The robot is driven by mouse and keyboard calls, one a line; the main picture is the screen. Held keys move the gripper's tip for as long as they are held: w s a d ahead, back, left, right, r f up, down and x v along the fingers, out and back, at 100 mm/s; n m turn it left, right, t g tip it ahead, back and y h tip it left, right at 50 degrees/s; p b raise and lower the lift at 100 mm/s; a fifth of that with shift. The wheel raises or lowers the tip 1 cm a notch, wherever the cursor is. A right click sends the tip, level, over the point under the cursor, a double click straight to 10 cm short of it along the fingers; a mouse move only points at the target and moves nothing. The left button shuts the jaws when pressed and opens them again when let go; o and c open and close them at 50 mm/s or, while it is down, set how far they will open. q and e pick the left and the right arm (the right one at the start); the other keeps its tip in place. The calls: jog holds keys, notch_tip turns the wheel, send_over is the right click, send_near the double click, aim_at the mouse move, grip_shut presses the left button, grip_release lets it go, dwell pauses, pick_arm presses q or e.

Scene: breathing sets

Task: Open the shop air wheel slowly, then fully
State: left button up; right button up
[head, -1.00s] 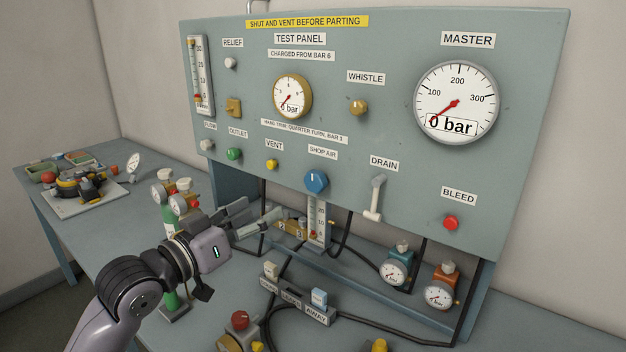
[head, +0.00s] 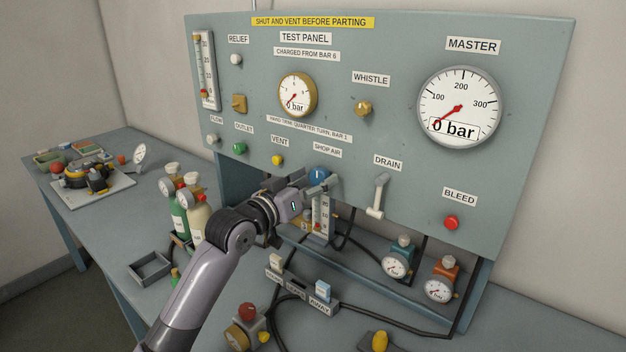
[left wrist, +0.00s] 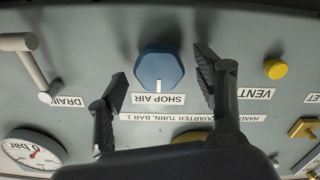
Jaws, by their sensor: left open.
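My right gripper is not in view.
The drain lever (head: 378,195) is right of the knob and the yellow vent button (head: 277,160) is left of it. A flow tube (head: 321,215) stands just below. Bottles (head: 195,215) stand left of my arm. The master gauge (head: 460,107) reads 0 bar.

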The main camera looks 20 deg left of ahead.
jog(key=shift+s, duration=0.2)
pick_arm(q)
jog(key=shift+c, duration=0.8)
jog(key=c, duration=1)
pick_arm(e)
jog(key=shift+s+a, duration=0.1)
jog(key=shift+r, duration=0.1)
